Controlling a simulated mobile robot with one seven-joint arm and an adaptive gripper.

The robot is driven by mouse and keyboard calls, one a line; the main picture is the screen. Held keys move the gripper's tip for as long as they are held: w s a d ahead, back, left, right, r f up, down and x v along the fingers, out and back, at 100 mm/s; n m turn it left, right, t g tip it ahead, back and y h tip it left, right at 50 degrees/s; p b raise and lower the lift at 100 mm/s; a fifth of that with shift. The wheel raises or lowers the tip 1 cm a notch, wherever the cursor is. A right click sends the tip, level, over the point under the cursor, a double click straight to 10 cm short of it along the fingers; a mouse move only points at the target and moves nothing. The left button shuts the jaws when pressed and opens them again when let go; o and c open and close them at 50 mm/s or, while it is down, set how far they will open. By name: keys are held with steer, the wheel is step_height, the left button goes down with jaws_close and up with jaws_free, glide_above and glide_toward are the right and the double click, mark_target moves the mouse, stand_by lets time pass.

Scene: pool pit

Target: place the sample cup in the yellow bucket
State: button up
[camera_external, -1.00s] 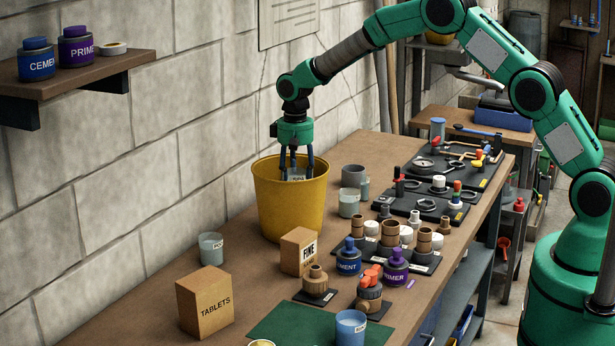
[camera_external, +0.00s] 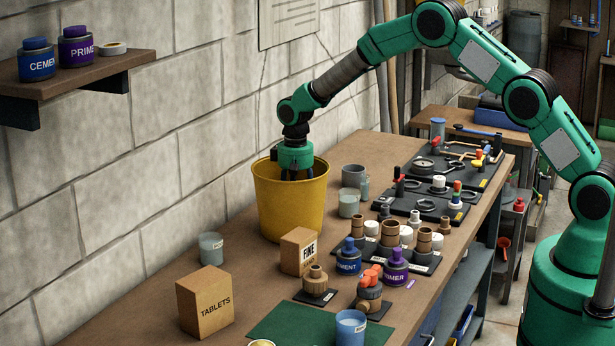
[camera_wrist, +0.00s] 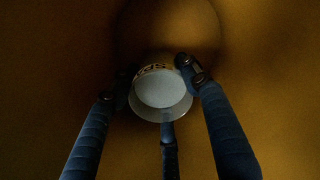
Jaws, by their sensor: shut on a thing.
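The yellow bucket (camera_external: 290,208) stands upright on the bench against the block wall. My gripper (camera_external: 293,177) reaches straight down into its mouth, with the fingertips hidden behind the rim. In the wrist view, my gripper (camera_wrist: 158,92) has its three dark fingers closed around a pale cup (camera_wrist: 160,88), the sample cup, with part of a label showing. The cup is inside the bucket, whose dim yellow wall (camera_wrist: 265,70) surrounds it. I cannot tell whether the cup touches the bucket's floor.
Grey cups (camera_external: 349,204) stand right of the bucket. A clear cup (camera_external: 211,248), the FINE box (camera_external: 298,252) and the TABLETS box (camera_external: 205,302) stand in front of it. Bottles and fittings (camera_external: 390,236) crowd the bench's right side. A shelf (camera_external: 80,75) juts from the wall.

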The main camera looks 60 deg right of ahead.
steer(key=shift+f, duration=1.1)
steer(key=shift+f, duration=0.15)
steer(key=o, duration=1)
step_height(320, 180, up, 12)
steer(key=p, duration=0.1)
steer(key=shift+r, duration=0.2)
